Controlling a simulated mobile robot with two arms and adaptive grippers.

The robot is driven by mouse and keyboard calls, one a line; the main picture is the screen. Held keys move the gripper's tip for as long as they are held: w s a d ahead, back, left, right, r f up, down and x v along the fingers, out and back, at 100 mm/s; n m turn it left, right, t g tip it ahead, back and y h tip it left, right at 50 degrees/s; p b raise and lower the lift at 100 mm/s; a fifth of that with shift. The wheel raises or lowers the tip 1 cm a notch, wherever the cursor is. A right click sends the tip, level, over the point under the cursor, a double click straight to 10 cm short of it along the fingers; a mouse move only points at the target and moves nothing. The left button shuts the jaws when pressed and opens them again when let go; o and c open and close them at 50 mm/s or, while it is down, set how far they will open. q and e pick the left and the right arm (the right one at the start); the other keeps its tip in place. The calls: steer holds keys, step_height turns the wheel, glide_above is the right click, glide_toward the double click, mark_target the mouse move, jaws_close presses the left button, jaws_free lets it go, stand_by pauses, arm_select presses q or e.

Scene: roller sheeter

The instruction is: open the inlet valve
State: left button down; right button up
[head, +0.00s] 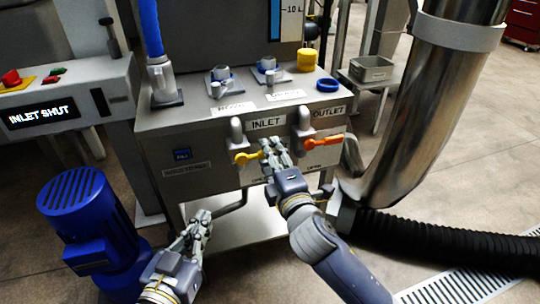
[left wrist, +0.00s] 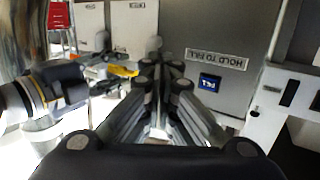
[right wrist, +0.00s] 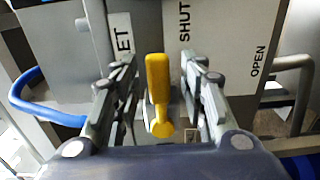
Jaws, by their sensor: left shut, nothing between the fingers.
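The yellow inlet valve lever (head: 248,157) sits on the machine's front under the INLET label (head: 266,123), pointing roughly sideways. In the right wrist view the lever (right wrist: 158,90) stands between the parted fingers of my right gripper (right wrist: 160,75), with gaps visible on both sides. In the head view my right gripper (head: 272,148) is at the lever's right end. The yellow lever also shows in the left wrist view (left wrist: 122,71). My left gripper (head: 202,217) is shut and empty, low in front of the machine. The display (head: 40,117) reads INLET SHUT.
An orange lever (head: 322,141) under the OUTLET label (head: 328,112) is close to the right of my right gripper. A blue motor (head: 88,225) stands left of my left gripper. A large metal pipe (head: 425,110) and black hose (head: 440,245) occupy the right side.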

arm_select(q)
steer(key=shift+w+d+r+t, duration=0.15)
steer(key=shift+r+t, duration=0.15)
steer(key=shift+r, duration=0.35)
arm_select(e)
steer(key=shift+w+a, duration=0.2)
steer(key=shift+w, duration=0.35)
jaws_close()
